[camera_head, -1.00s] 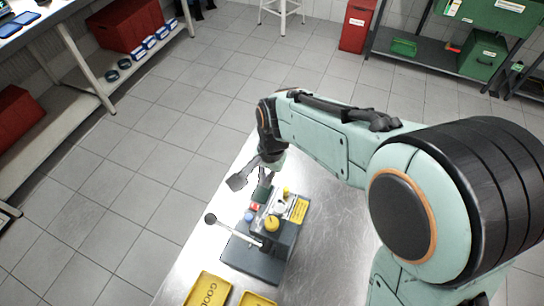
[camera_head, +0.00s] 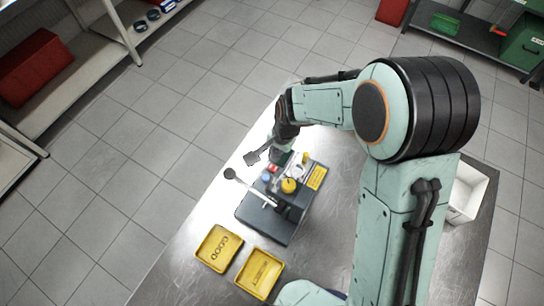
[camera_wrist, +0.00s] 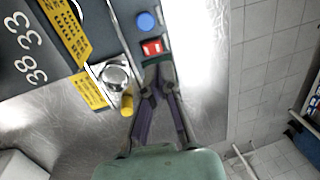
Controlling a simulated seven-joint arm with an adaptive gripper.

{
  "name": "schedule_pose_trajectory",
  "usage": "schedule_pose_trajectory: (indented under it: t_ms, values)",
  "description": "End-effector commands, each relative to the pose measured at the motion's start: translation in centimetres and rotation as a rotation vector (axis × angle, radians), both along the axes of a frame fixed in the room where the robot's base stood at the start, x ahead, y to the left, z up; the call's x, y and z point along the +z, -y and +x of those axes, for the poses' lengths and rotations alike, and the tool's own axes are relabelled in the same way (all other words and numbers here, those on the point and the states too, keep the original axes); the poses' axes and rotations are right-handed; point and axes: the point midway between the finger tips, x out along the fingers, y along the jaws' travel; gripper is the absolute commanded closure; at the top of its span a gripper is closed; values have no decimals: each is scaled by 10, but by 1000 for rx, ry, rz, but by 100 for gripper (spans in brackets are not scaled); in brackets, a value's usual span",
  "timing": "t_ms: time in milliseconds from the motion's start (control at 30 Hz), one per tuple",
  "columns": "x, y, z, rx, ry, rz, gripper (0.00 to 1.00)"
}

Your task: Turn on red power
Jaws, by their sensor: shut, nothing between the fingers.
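The red power switch (camera_wrist: 152,48) is a small red rectangle with a white mark on the dark panel of the machine (camera_head: 265,222). In the wrist view it lies just beyond my fingertips. My gripper (camera_wrist: 157,64) is shut and empty, its tips at the lower edge of the switch; I cannot tell whether they touch it. The switch also shows small in the head view (camera_head: 272,168), beside my gripper (camera_head: 277,157). A round blue button (camera_wrist: 146,21) sits beyond the switch. Whether the switch is on is not clear.
A silver knob (camera_wrist: 116,76) and a yellow knob (camera_wrist: 127,104) sit left of my fingers. A lever with a dark ball (camera_head: 230,174) sticks out of the machine. Two yellow trays (camera_head: 218,248) (camera_head: 259,273) and a white bin (camera_head: 466,192) rest on the metal table.

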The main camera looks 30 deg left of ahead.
Motion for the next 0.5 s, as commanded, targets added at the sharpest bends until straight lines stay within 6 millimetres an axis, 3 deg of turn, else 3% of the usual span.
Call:
schedule_pose_trajectory:
  t_ms: [200, 500]
  values:
    - [-35, -6, -1, 1, -2, -2, 100]
    - [-50, -9, 0, 1, 0, 0, 100]
